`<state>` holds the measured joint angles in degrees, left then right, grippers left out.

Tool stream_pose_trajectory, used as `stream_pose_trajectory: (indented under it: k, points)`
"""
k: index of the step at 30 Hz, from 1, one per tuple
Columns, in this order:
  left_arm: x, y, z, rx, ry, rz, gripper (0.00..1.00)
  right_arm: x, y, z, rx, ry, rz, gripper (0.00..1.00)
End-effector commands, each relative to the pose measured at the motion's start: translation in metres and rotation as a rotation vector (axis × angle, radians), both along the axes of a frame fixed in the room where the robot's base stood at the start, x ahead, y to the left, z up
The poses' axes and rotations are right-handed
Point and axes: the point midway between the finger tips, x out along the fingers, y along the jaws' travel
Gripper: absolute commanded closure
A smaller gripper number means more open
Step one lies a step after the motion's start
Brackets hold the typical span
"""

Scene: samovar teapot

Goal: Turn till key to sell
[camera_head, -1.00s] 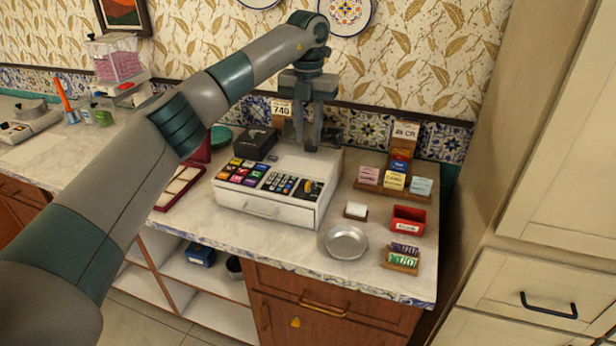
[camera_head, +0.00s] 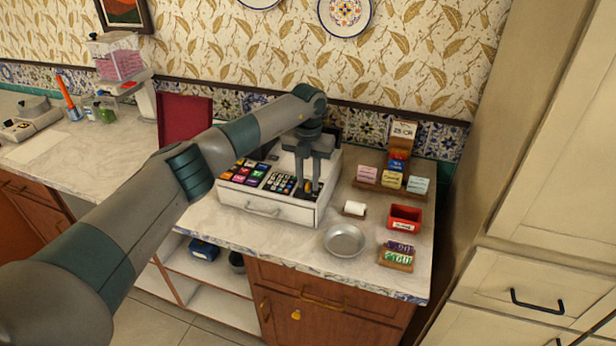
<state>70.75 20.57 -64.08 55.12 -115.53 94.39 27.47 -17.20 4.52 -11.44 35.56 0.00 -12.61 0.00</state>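The white till (camera_head: 263,209) stands on the marble counter, with coloured keys (camera_head: 245,173) at its left and a dark number pad (camera_head: 279,183) beside them. A dark panel with a small orange part (camera_head: 296,189) lies at the right of its sloped top; this looks like the key area. My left gripper (camera_head: 309,192) points down over this panel, fingertips at or just above it. A gap shows between its two fingers. The fingers cover most of the panel, so the till key and any contact with it are hidden. My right gripper is not in view.
A metal dish (camera_head: 344,240), a red box (camera_head: 405,217), a small white block (camera_head: 355,208) and a packet tray (camera_head: 397,256) stand right of the till. A card stand (camera_head: 393,178) is behind them. My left arm crosses the counter's left part.

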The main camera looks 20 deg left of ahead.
Motion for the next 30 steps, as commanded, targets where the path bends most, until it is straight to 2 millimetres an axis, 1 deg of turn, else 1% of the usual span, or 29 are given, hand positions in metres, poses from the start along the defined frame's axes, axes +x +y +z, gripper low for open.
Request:
stream_pose_trajectory:
  k: [8, 9, 12, 23, 30]
  points:
    - [0.000, 0.000, -0.002, 0.000, 0.000, 0.000, 0.75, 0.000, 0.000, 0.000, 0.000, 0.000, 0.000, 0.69]
    - [0.000, 0.000, -0.002, 0.000, 0.000, 0.000, 0.77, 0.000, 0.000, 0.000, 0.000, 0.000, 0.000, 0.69]
    - [0.000, 0.000, -0.001, 0.000, 0.000, 0.000, 1.00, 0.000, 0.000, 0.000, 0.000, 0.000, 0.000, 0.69]
    - [0.000, 0.000, -0.002, 0.000, -0.001, -0.015, 1.00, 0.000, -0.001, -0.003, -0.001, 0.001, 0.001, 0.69]
    - [0.000, 0.000, -0.004, 0.001, -0.001, -0.094, 1.00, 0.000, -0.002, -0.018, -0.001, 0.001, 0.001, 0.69]
